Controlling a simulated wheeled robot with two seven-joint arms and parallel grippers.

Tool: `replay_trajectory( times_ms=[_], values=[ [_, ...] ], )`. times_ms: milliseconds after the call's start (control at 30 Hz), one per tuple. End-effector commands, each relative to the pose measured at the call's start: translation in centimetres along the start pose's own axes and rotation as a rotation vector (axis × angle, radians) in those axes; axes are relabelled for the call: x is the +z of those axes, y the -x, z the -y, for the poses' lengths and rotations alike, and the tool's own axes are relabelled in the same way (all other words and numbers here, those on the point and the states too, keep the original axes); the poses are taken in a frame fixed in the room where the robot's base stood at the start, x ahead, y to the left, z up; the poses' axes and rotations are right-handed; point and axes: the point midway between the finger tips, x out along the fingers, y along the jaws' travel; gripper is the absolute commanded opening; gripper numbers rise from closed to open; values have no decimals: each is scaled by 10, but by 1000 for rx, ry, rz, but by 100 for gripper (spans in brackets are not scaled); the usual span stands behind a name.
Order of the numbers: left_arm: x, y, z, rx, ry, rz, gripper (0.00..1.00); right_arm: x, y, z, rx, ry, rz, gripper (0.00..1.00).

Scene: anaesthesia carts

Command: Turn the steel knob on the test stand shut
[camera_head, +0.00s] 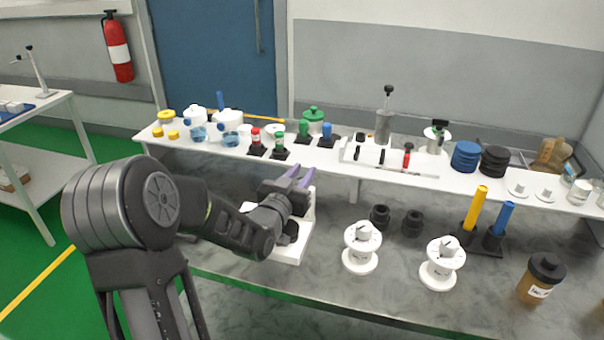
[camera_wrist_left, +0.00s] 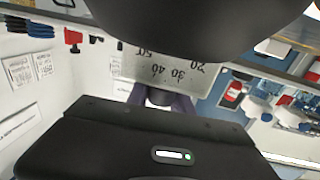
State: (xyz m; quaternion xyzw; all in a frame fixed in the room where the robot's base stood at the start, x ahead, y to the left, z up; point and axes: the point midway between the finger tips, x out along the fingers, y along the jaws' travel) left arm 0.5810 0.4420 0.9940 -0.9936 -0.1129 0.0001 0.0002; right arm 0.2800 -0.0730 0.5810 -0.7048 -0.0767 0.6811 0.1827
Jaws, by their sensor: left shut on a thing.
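The white test stand (camera_head: 290,250) stands on the grey bench, left of centre, with its base and part of its upright showing behind my left arm. My left gripper (camera_head: 297,178) is at the stand's upright, its purple fingers shut. In the left wrist view the gripper (camera_wrist_left: 160,97) closes on a small grey part, which I take for the steel knob, in front of a pale dial plate (camera_wrist_left: 180,73) with numbers around 20 to 50. The knob is mostly hidden by the fingers and hand, so its turn cannot be read. My right gripper is out of view.
Two white spools (camera_head: 361,250) and black cylinders (camera_head: 413,222) stand right of the stand. Blue and yellow tubes (camera_head: 475,208) and a brown jar (camera_head: 540,278) are farther right. A white shelf (camera_head: 340,160) crowded with bottles and caps runs behind.

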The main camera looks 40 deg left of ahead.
Motion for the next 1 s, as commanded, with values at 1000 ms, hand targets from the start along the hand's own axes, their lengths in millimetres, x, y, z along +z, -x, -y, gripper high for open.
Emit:
replay_trajectory(
  times_ms=[1000],
  values=[
    [3, 0, -3, 163, -3, -1, 0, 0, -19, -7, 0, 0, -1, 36]
  ],
)
